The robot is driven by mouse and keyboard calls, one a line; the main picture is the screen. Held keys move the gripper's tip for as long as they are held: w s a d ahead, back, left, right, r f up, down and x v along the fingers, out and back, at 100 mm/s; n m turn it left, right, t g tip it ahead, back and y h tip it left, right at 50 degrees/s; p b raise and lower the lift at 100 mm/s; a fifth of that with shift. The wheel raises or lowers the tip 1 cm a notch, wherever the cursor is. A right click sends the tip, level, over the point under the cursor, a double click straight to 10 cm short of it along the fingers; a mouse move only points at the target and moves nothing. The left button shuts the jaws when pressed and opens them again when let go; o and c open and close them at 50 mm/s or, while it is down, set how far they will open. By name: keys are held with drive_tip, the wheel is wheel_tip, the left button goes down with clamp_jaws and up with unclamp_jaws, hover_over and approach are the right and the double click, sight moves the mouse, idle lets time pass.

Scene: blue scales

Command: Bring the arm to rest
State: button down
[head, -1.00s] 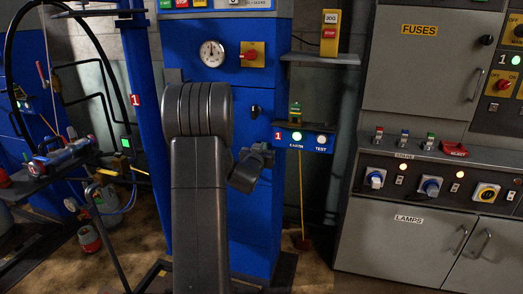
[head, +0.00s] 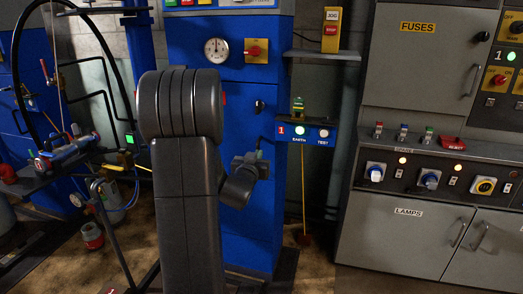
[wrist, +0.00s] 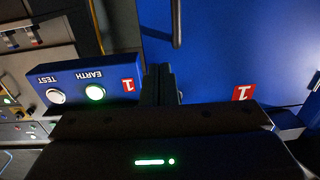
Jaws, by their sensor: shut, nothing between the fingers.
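My arm stands in the middle of the head view, dark grey and bent, in front of the blue cabinet (head: 230,110). My gripper (head: 258,163) is at its far end, low and to the right of the arm, partly hidden by my own wrist. In the wrist view my gripper (wrist: 162,84) shows its dark fingers together, with nothing held. The blue EARTH/TEST box (head: 318,138) is to the right of my gripper, with a gap in the picture.
A grey console (head: 395,225) with switches and lamps stands on the right. A shelf (head: 322,55) carries a yellow JOG/STOP box (head: 332,28). A bench with a blue and red tool (head: 65,150) is on the left. A red gas bottle (head: 92,235) stands on the floor.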

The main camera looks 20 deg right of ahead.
drive_tip(key=shift+v, duration=1.55)
drive_tip(key=shift+w, duration=0.1)
